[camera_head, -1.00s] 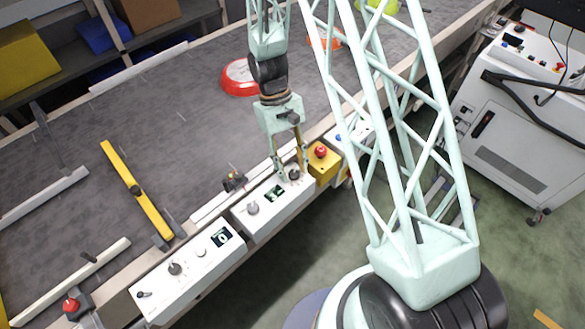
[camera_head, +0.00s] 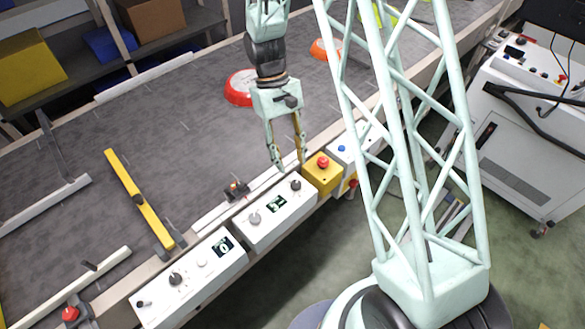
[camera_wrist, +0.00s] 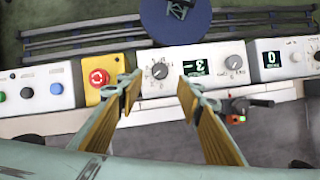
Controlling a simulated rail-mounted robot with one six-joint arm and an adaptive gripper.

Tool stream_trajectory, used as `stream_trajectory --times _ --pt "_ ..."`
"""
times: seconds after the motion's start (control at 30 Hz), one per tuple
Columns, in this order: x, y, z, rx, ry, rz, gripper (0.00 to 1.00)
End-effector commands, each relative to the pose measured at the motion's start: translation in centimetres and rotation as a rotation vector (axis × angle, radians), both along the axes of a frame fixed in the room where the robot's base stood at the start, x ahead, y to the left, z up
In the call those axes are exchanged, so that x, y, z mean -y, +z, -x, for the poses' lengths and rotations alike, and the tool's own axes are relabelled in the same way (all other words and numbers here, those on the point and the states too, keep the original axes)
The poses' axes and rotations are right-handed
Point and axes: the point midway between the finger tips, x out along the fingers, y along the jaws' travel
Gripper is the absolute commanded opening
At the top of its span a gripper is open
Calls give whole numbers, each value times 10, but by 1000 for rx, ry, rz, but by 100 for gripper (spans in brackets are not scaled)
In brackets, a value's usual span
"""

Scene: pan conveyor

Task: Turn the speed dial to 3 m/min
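A white control box (camera_head: 275,222) on the near rail of the conveyor carries two dials and a lit display (camera_head: 277,204). One dial (camera_head: 295,185) is right of the display and the other (camera_head: 254,218) left of it; their labels are too small to read. In the wrist view the display (camera_wrist: 196,67) appears upside down and seems to show a 3 with a dash. My gripper (camera_head: 290,165) is open and empty, above and behind the right dial, apart from it. In the wrist view that dial (camera_wrist: 159,71) lies just beyond the gap between my fingers (camera_wrist: 160,88).
A yellow box with a red emergency button (camera_head: 322,170) stands close right of the dials. A second white box with a display reading 0 (camera_head: 190,278) is at the left. A red round pan (camera_head: 239,88) lies on the grey belt (camera_head: 160,110).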

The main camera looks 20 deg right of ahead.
Motion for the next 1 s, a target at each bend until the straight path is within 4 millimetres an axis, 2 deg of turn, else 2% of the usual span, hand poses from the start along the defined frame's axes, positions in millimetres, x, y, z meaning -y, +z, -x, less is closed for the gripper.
stream_trajectory --times 0.2,0.4,1.0 --pt "-2 25 -11 2 0 0 33" --pt "-2 37 -15 1 0 0 33" --pt "-3 40 -16 0 0 0 33"
